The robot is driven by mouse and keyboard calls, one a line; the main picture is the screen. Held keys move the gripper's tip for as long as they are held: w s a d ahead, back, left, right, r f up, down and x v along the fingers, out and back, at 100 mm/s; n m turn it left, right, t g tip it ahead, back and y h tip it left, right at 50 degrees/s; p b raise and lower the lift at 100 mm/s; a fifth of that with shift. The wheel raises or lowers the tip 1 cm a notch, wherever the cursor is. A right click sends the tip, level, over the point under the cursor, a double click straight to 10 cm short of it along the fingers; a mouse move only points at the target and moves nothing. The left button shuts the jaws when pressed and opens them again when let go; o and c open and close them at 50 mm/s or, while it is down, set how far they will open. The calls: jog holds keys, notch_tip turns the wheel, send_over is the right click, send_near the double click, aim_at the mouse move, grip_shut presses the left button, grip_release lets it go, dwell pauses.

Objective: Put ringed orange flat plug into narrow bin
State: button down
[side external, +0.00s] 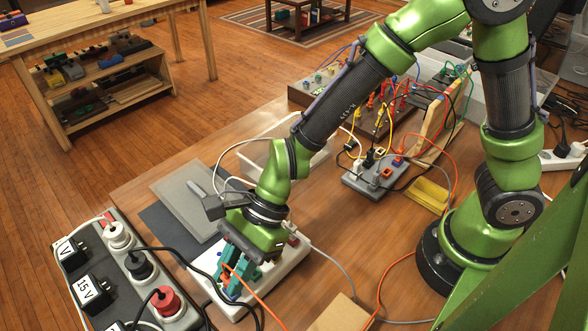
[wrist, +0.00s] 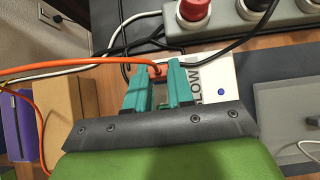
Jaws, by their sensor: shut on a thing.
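My gripper (side external: 232,278) has teal fingers and points down at a white strip (side external: 290,262) on the table. In the wrist view its fingers (wrist: 158,78) are shut on an orange plug (wrist: 155,71), whose orange cable runs off to the left. Most of the plug is hidden between the fingers, and its rings cannot be made out. The plug is over or at the white strip; I cannot tell whether it is seated in it. A small yellow open tray (side external: 429,196) stands to the right; I cannot tell whether it is the narrow bin.
A grey power strip (side external: 143,268) with adapters and plugs lies to the left. Black and white cables cross near my gripper. A clear container (side external: 257,155) is behind my arm, and a cardboard box (side external: 342,314) is at the front. Grey flat panels (side external: 180,195) lie behind the strip.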

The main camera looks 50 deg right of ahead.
jog(key=shift+r, duration=1.4)
jog(key=w+d+r+m+t+h, duration=0.1)
jog(key=w+d+r+m+t, duration=0.15)
jog(key=w+d, duration=0.5)
jog(key=w+d+r+m+t+h, duration=0.1)
jog(key=w+d+m, duration=0.3)
jog(key=d, duration=0.7)
jog(key=w+d+r+m+t, duration=0.25)
jog(key=w+d, duration=0.35)
jog(key=d, duration=0.4)
jog(key=shift+w+a+f, duration=0.1)
jog(key=shift+a+f, duration=0.05)
jog(key=shift+f, duration=1.3)
jog(key=shift+a+f, duration=0.1)
jog(key=shift+f, duration=1.35)
jog(key=c, duration=0.9)
grip_release()
